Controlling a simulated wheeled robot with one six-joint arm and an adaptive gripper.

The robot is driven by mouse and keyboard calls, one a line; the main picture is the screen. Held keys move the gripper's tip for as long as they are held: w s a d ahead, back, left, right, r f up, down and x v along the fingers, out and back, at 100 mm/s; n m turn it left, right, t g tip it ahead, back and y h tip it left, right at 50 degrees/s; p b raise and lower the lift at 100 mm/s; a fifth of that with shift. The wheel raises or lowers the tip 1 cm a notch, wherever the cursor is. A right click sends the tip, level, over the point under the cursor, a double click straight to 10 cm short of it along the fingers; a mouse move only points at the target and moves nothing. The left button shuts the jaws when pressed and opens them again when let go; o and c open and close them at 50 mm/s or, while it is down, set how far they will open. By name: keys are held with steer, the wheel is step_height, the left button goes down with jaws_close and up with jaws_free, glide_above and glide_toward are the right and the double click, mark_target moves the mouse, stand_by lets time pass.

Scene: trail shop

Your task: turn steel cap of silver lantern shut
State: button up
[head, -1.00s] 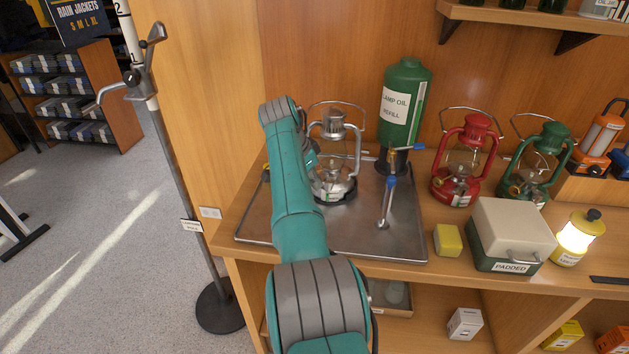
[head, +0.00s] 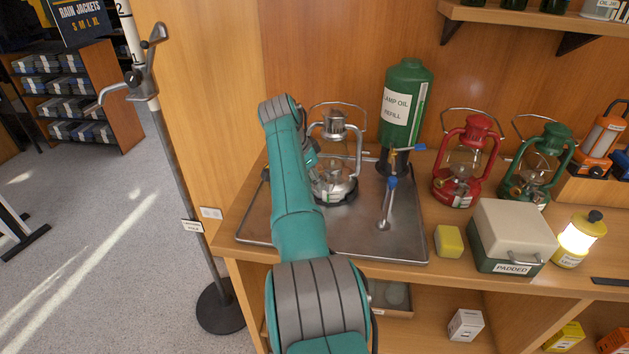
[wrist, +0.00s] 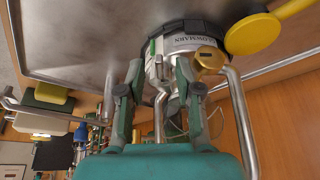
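The silver lantern (head: 335,185) stands upright on the steel tray, just right of my forearm in the head view. Its dark base and labelled tank (wrist: 195,43) show at the top of the wrist view. A brass-coloured cap (wrist: 208,62) sits on the tank, right of my fingers. In the head view my arm hides the gripper's fingers.
The steel tray (head: 345,238) has a blue-topped tap (head: 388,200) on the right. A green lamp oil bottle (head: 407,95) stands behind it. Red (head: 465,165) and green (head: 538,165) lanterns, a padded box (head: 510,240) and a yellow block (head: 448,241) stand further right.

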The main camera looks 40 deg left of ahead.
steer(key=v, duration=1.1)
steer(key=shift+r, duration=0.25)
steer(key=shift+s, duration=0.1)
